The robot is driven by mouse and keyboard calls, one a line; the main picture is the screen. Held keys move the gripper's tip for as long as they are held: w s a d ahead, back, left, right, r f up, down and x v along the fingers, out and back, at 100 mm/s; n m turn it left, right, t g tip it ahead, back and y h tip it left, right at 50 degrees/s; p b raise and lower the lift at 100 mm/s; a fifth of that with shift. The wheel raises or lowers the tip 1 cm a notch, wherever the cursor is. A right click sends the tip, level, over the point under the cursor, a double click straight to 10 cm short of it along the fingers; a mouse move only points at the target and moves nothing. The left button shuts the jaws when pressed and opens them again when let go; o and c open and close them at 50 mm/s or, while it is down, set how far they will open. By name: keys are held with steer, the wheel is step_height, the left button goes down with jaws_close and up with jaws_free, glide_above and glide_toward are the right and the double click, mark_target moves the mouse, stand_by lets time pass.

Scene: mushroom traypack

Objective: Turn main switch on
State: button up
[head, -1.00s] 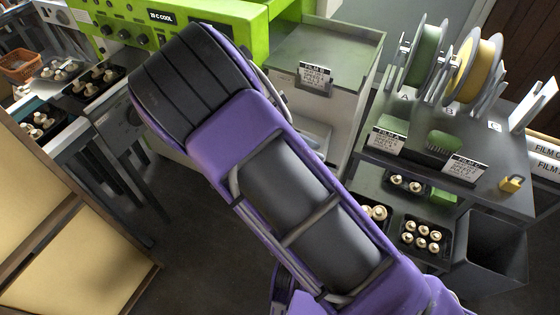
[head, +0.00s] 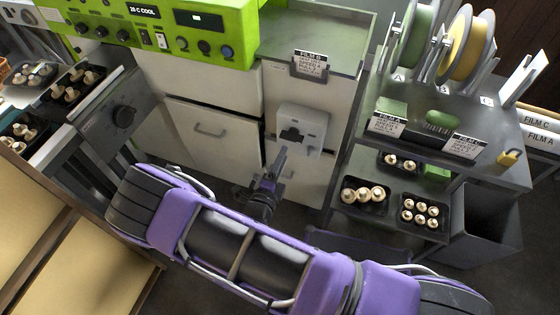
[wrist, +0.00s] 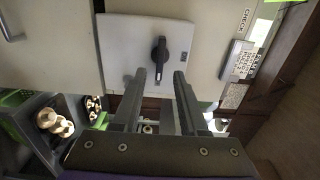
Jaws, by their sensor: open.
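The main switch is a light grey box (head: 314,118) on the front of the white cabinet below the FILM sign. Its black handle (head: 291,136) shows in the head view, partly behind my gripper. In the wrist view the box (wrist: 124,45) is ahead, and the black handle (wrist: 159,58) points roughly up and down the picture. My gripper (head: 281,152) is open and empty in front of the switch. In the wrist view the two fingertips (wrist: 160,74) are spread either side of the handle's lower end. I cannot tell whether they reach it.
A green control panel (head: 170,48) with knobs is at upper left. A grey shelf (head: 480,178) with film rolls and mushroom trays stands right of the cabinet. Wooden panels (head: 50,235) are at lower left.

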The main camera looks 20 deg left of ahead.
mark_target(290, 140)
steer(key=shift+w+d+b, duration=0.15)
steer(key=shift+w+b, duration=0.05)
steer(key=shift+w, duration=1.45)
steer(key=shift+w+d+b, duration=0.1)
steer(key=shift+w+b, duration=0.05)
steer(key=shift+w, duration=1.5)
jaws_close()
steer(key=n, duration=0.4)
steer(key=shift+n+p, duration=0.3)
steer(key=shift+n, duration=1.3)
